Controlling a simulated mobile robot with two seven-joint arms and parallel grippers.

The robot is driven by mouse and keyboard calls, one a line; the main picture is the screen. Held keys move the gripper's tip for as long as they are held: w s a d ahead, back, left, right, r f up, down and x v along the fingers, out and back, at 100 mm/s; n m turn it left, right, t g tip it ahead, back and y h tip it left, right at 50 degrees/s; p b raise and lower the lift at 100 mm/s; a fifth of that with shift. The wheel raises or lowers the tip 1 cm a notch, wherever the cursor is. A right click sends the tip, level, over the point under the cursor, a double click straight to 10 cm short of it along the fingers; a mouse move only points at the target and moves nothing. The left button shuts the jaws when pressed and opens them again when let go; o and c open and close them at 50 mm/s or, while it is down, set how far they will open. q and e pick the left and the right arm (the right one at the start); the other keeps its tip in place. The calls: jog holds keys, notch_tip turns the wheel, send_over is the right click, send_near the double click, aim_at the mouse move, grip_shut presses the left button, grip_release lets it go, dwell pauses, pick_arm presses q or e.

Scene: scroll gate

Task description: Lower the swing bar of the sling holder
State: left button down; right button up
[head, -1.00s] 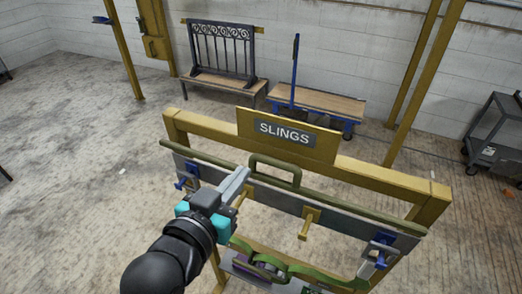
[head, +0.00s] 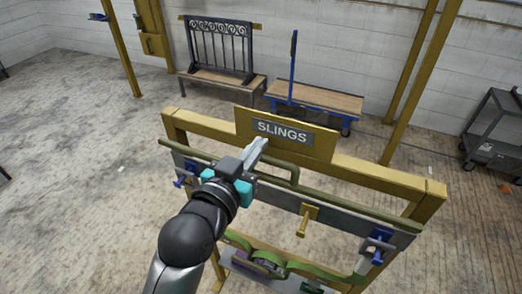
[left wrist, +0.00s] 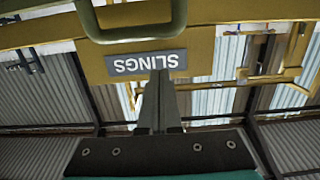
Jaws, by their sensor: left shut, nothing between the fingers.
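The yellow sling holder (head: 400,182) has a "SLINGS" sign (head: 282,132) on top. Its olive-green swing bar (head: 350,210) runs across the front of the frame, with a looped handle (head: 296,172) in the middle. The handle also shows upside down in the left wrist view (left wrist: 130,39). My left gripper (head: 258,147) is shut and empty, its fingertips near the handle's left part and below the sign in the head view. The gripper hides part of the handle and bar; I cannot tell whether it touches them. My right gripper is out of view.
Green slings (head: 310,268) hang low in the holder, above a grey shelf. Blue brackets (head: 378,243) sit at the holder's sides, with a yellow peg (head: 306,218) between. A flat cart (head: 318,100) and bench (head: 222,85) stand behind. The floor to the left is open.

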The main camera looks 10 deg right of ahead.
pick_arm(q)
send_over(261, 173)
jog(key=x, duration=0.3)
jog(key=s+a+f, duration=0.1)
jog(key=s+f+p, duration=0.1)
jog(key=shift+s+a+f, duration=0.4)
jog(key=shift+f, duration=0.15)
